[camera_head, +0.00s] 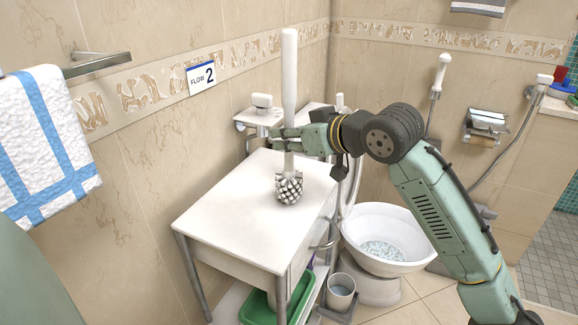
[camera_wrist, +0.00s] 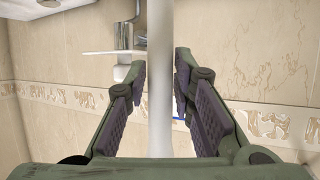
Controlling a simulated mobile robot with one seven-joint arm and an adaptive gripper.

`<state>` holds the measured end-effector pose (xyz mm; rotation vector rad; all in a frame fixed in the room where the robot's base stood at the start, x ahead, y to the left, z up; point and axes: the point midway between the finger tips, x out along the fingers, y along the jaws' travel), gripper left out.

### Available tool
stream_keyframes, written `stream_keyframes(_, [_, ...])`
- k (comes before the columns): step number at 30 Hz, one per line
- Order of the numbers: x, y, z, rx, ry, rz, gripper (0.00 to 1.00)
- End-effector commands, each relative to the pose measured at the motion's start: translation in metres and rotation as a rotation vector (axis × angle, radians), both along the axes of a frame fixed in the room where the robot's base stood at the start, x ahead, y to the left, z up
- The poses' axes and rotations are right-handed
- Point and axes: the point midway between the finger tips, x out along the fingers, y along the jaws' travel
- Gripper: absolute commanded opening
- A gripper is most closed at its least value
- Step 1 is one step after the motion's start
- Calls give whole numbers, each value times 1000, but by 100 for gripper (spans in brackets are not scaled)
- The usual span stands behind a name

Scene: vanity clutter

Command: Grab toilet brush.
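The toilet brush (camera_head: 289,188) stands upright on its grey-white bristle head on the white cabinet top. Its long white handle rises well above my gripper (camera_head: 284,138). My gripper reaches in from the right, a little above the bristles, with its fingers around the handle. In the wrist view, the white handle (camera_wrist: 160,85) runs vertically between the two dark finger pads of my gripper (camera_wrist: 161,82). The pads stand apart, with narrow gaps beside the handle, so the gripper looks open. Any contact near the fingertips is hard to tell.
The white cabinet (camera_head: 240,215) is otherwise clear on top. A small shelf with a dispenser (camera_head: 262,103) is on the wall behind. The toilet (camera_head: 385,235) stands to the right, and a small bin (camera_head: 341,290) is on the floor. A towel (camera_head: 45,145) hangs at left.

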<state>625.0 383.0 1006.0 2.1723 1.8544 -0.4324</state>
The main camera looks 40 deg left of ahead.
Motion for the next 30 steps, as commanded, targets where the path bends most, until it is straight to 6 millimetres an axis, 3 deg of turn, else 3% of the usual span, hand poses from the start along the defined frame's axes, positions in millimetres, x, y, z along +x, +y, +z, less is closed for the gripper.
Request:
stream_keyframes(9, [0, 0, 0, 0, 0, 0, 0])
stream_keyframes(30, [0, 0, 1, 1, -1, -1, 0])
